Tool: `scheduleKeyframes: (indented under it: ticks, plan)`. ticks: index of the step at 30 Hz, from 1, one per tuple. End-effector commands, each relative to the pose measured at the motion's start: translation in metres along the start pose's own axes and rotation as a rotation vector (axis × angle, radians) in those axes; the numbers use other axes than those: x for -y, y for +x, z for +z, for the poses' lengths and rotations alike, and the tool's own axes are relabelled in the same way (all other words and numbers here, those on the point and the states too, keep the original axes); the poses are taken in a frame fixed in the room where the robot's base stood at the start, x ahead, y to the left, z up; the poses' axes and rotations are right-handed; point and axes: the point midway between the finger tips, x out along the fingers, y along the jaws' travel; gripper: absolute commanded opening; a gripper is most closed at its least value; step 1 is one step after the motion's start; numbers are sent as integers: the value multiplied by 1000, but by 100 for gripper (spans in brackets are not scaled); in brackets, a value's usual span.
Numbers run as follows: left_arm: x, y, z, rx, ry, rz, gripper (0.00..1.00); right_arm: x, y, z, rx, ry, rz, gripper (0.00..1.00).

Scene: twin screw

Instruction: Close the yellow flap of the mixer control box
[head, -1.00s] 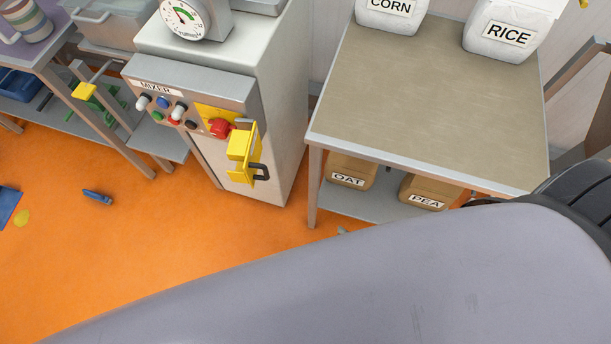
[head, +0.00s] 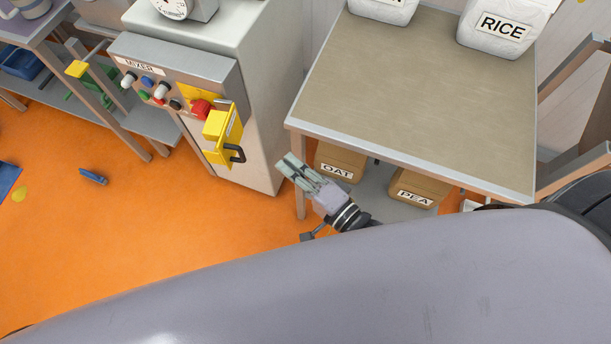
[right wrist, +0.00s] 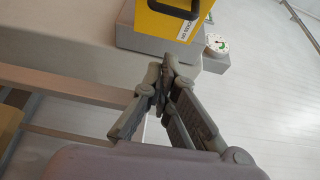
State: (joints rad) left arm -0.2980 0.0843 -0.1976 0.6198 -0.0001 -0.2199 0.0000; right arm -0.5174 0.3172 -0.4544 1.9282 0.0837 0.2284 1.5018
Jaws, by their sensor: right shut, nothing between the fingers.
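The mixer control box (head: 160,80) is on the front of a grey machine. Its yellow flap (head: 224,130) stands swung open, away from the panel, with a black handle (head: 236,153) on its outer side. A red switch (head: 201,109) shows on the yellow plate behind it. My right gripper (head: 288,164) is shut and empty, to the right of and a little lower than the flap, apart from it. In the right wrist view the gripper (right wrist: 168,62) shows shut fingers, with the yellow flap (right wrist: 165,25) and its black handle beyond them. My left gripper is not in view.
A table (head: 420,90) with a RICE bag (head: 503,28) stands right of the machine. OAT (head: 340,162) and PEA (head: 417,190) containers sit on its lower shelf, near my right gripper. Orange floor (head: 130,230) is open in front of the machine.

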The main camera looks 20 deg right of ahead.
Motion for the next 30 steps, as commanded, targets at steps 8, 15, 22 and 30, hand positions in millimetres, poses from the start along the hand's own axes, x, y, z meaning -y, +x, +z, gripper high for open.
scheduleKeyframes:
  ticks: [8, 15, 22, 30]
  plan:
    - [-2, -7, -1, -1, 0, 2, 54, 1, 46, 16, 0, 3, 0, 0]
    - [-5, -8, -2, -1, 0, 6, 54, 0, 57, 28, 0, 1, 2, 0]
    - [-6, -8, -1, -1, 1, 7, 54, -1, 58, 28, 0, 0, 2, 0]
    - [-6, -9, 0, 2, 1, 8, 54, 0, 58, 30, -6, 1, 2, 0]
